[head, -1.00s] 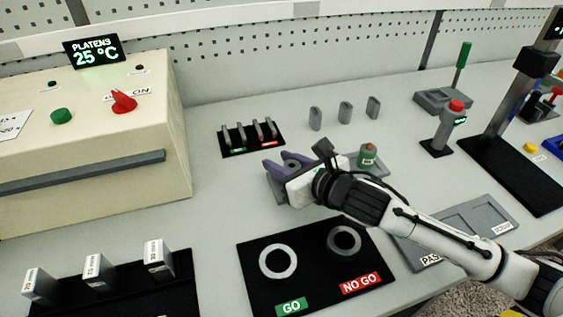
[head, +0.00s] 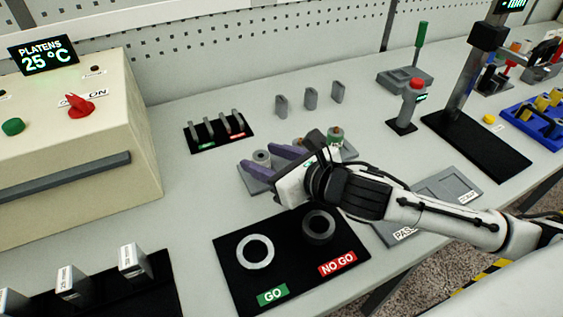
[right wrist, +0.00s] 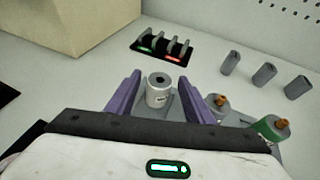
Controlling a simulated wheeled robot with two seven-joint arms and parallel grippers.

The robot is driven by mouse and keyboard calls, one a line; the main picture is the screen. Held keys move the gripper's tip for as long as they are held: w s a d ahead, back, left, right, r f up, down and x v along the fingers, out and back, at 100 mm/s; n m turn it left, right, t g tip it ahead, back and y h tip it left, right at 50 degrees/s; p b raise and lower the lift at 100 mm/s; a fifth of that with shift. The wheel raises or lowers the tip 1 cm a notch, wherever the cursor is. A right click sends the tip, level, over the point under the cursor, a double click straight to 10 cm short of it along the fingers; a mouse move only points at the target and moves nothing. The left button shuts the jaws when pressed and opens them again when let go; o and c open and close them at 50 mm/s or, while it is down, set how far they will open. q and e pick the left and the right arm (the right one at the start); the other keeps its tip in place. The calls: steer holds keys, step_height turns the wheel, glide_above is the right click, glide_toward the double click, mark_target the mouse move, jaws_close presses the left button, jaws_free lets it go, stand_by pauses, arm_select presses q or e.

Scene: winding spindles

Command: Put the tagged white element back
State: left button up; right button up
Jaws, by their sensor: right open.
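The tagged white element is a short pale cylinder with a dark hole in its top and a label on its side (right wrist: 158,92). It stands upright on a grey tray (head: 251,182), and its top shows in the head view (head: 262,157). My right gripper (right wrist: 160,77) is open. Its two purple fingers are either side of the cylinder, with a visible gap on each side. The gripper (head: 258,157) comes in low from the right in the head view, and its hand hides part of the tray. My left gripper is not in view.
A black rack (head: 220,131) and several grey upright pieces (head: 310,98) stand behind. The GO/NO GO ring plate (head: 232,275) lies in front.

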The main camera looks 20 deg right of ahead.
steer(key=v, duration=0.6)
steer(key=shift+s+d+r, duration=0.1)
steer(key=shift+s, duration=0.15)
